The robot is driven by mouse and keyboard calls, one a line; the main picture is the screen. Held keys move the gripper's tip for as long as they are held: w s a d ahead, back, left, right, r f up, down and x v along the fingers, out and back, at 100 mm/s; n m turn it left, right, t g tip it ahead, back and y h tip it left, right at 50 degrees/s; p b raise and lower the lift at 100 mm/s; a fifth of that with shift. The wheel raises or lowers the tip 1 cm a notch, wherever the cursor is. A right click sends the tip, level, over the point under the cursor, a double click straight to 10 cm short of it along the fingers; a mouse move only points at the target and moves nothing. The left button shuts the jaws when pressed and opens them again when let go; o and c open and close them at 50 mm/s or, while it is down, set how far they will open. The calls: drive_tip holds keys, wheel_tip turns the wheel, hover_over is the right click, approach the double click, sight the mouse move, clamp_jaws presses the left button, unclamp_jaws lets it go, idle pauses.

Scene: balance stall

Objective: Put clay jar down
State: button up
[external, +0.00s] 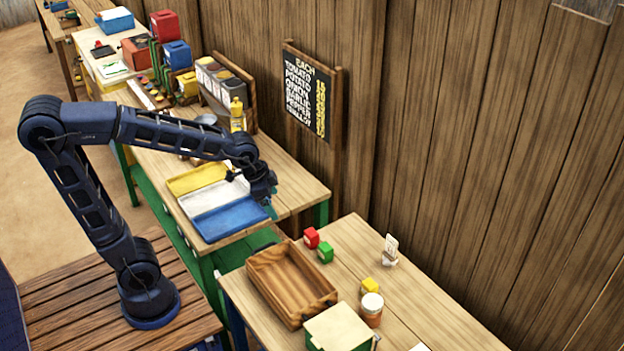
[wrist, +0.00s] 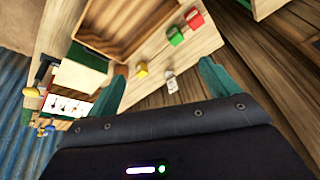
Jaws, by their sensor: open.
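An orange-brown jar with a pale top (external: 372,309), the only thing I see that could be the clay jar, stands upright on the near right table, beside a small yellow block (external: 370,286). My gripper (external: 271,199) is above the right end of the yellow, white and blue trays, well apart from the jar. In the wrist view its two teal fingers (wrist: 165,82) are spread, with nothing held between them.
A wooden tray (external: 329,297) and green box with a pale top (external: 338,327) stand left of the jar. Red (external: 311,238) and green (external: 325,252) blocks and a small white item (external: 390,250) stand farther back. A chalkboard (external: 307,90) stands near the plank wall.

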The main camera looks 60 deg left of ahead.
drive_tip(key=s+a+r+n, duration=0.1)
drive_tip(key=s+a+n, duration=0.2)
drive_tip(key=s+a, duration=0.3)
drive_tip(key=s+a+r+n+y, duration=0.1)
drive_tip(key=s+a+n, duration=0.2)
drive_tip(key=s+a, duration=0.4)
drive_tip(key=s, duration=0.4)
drive_tip(key=shift+s+a+t, duration=0.15)
drive_tip(key=shift+s+t, duration=0.25)
drive_tip(key=shift+r, duration=0.1)
